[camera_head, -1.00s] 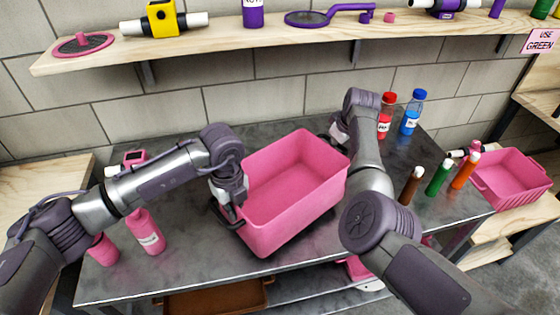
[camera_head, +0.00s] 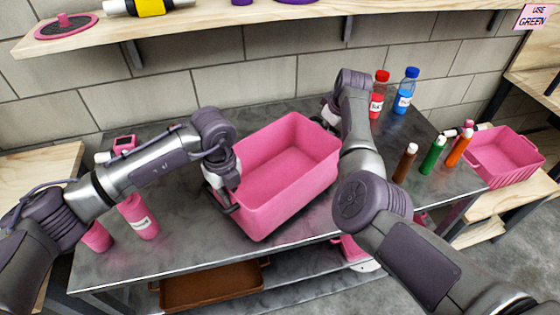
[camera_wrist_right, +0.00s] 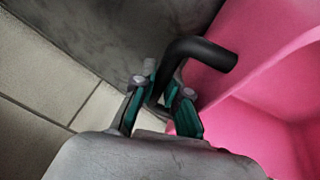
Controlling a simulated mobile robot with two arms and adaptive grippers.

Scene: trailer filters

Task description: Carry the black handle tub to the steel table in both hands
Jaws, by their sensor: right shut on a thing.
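The black handle tub is a pink open tub (camera_head: 290,192) with a black handle on each end. In the head view it is upright and empty over the middle of the steel table (camera_head: 185,255); I cannot tell whether its base touches the top. My left gripper (camera_head: 228,198) is at the left handle, its fingertips partly hidden, so its grip is unclear. My right gripper (camera_wrist_right: 165,105) is shut on the other black handle (camera_wrist_right: 205,52), seen in the right wrist view. In the head view that gripper is mostly hidden behind its arm.
Pink bottles (camera_head: 138,216) stand at the table's left. Red (camera_head: 377,95) and blue (camera_head: 405,92) bottles stand at the back right, with brown, green and orange ones nearer. A pink basket (camera_head: 505,158) is further right. A wooden shelf (camera_head: 230,20) runs above; a brown tray (camera_head: 212,285) is below.

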